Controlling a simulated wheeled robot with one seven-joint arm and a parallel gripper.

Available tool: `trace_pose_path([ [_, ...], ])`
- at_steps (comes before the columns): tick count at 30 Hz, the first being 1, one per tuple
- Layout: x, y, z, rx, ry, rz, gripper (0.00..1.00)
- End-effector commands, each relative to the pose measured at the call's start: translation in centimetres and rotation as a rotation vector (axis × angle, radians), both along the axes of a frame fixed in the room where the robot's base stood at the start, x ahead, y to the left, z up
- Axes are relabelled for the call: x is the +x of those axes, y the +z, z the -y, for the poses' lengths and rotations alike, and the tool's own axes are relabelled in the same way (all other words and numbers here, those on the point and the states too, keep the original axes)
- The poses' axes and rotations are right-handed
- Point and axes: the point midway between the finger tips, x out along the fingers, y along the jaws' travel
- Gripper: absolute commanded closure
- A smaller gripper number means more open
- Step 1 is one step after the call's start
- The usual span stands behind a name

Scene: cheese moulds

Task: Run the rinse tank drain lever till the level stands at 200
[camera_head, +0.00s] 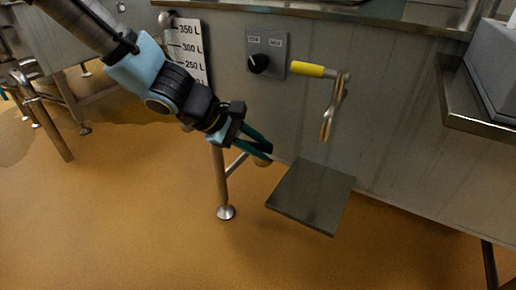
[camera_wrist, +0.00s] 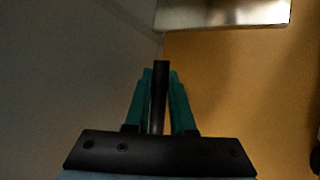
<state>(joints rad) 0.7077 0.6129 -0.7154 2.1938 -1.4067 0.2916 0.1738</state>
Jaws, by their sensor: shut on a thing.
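The rinse tank (camera_head: 380,120) is a grey metal wall filling the right half of the head view. Its white level scale (camera_head: 188,40) reads 350 L, 300 L and 250 L; my arm partly covers a lower mark, and I cannot read the level. My gripper (camera_head: 264,150), with green fingers, is low in front of the tank. In the wrist view my gripper (camera_wrist: 159,85) is shut on a thin dark bar (camera_wrist: 160,100). I cannot tell whether this bar is the drain lever.
A control plate with a black knob (camera_head: 259,63) is left of the yellow handle. A flat grey plate (camera_head: 312,196) juts out low, right of my gripper; a pale metal plate (camera_wrist: 220,12) shows in the wrist view. A tank leg (camera_head: 222,185) stands nearby. The brown floor is open in front.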

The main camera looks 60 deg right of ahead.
Motion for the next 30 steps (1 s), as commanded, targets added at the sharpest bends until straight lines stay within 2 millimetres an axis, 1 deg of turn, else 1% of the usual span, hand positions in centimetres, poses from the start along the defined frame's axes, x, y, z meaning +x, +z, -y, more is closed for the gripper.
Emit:
trace_pose_path([
  [1,0.02,-0.72,-0.11,0.002,0.0,0.03,1.0],
  [7,0.01,-1.24,-0.1,0.004,0.001,0.109,1.0],
  [15,0.03,-1.42,-0.1,0.006,0.003,0.148,1.0],
  [26,0.04,-1.45,-0.12,0.006,0.003,0.151,1.0],
  [27,0.05,-1.45,-0.12,0.006,0.002,0.15,0.73],
  [29,0.03,-1.44,-0.12,0.006,0.002,0.15,0.67],
  [30,0.02,-1.41,-0.1,0.005,0.002,0.15,0.66],
])
